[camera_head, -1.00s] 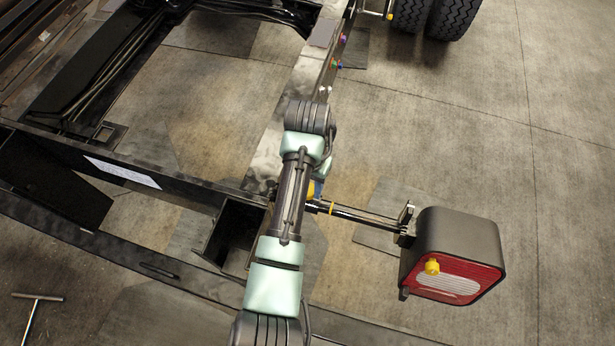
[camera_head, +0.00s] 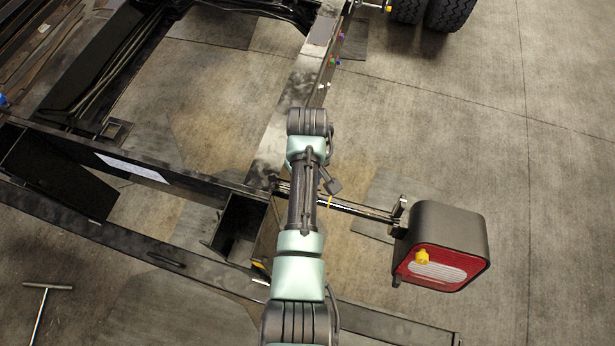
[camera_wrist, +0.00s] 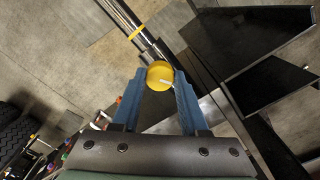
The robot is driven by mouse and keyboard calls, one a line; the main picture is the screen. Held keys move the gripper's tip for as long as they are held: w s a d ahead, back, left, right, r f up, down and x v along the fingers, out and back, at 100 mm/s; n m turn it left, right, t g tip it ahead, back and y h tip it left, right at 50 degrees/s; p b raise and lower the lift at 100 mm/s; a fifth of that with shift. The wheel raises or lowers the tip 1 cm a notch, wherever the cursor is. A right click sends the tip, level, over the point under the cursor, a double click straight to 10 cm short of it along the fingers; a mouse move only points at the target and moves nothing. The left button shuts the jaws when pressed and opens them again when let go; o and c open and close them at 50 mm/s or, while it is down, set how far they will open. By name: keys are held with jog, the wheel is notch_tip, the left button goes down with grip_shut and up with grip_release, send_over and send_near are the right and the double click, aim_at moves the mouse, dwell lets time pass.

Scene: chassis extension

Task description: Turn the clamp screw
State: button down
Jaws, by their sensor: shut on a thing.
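The clamp screw has a round yellow knob (camera_wrist: 160,72) with a pale mark on its face. It sits by the inner end of the dark lamp rod (camera_wrist: 142,38) in the wrist view. My gripper (camera_wrist: 160,80) has its two blue fingers on either side of the knob, shut on it. In the head view my arm hides the knob and the fingers. The rod (camera_head: 355,208) runs from under my arm to a black lamp housing (camera_head: 455,231) with a red and white lens.
The black chassis frame (camera_head: 190,177) fills the left, with a crossbeam (camera_head: 190,270) at the front. A T-handled tool (camera_head: 40,310) lies on the floor at lower left. Tyres (camera_head: 445,12) stand at the top. The concrete floor on the right is clear.

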jog(key=shift+w+n, duration=0.1)
jog(key=shift+n, duration=1.1)
jog(key=shift+p, duration=0.3)
jog(key=shift+c, duration=2.2)
grip_release()
notch_tip(320, 180, up, 13)
jog(key=shift+b, duration=0.3)
